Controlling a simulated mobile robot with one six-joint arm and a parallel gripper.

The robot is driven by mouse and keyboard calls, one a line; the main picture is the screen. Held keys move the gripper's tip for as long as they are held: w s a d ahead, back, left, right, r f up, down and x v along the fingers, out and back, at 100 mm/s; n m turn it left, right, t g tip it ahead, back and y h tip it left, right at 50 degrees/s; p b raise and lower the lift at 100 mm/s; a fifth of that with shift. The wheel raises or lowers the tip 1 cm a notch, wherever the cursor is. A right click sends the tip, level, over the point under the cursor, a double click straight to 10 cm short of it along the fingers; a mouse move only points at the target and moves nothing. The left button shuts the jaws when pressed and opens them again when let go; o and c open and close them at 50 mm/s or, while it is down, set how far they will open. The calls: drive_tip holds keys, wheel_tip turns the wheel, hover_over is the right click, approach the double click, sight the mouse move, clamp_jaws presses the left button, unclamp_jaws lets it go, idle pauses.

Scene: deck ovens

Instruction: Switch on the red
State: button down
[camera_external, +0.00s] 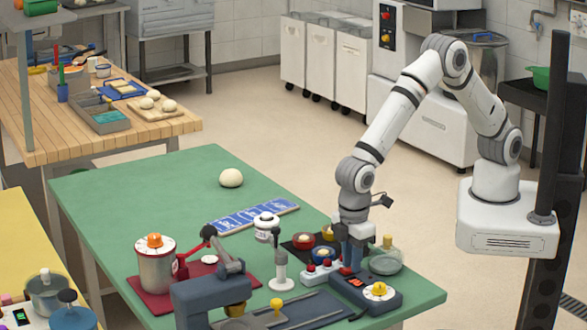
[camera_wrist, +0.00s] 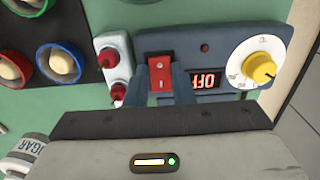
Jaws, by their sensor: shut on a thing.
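A dark blue-grey control box (camera_wrist: 219,50) lies on the green table; it also shows in the external view (camera_external: 385,302).
A white block with red knobs (camera_wrist: 115,72) sits close left of the box. Bowls with red (camera_wrist: 12,67) and blue rims (camera_wrist: 58,64) are further left. The table's far left (camera_external: 120,185) is clear.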

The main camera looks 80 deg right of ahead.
sight(342, 269)
drive_tip(key=shift+w+a+r+g+h+p, duration=0.15)
drive_tip(key=shift+g+h+p, duration=0.2)
drive_tip(key=shift+p, duration=0.45)
drive_tip(key=shift+w+a+g+h+p, duration=0.15)
drive_tip(key=shift+g+h+p, duration=0.45)
drive_tip(key=shift+g+h, duration=0.05)
drive_tip(key=c, duration=1.2)
unclamp_jaws()
drive_tip(key=shift+c, duration=0.2)
drive_tip(key=b+v, duration=0.1)
drive_tip(key=v, duration=0.5)
drive_tip(key=shift+w+a+r, duration=0.1)
drive_tip(key=shift+r, duration=0.7)
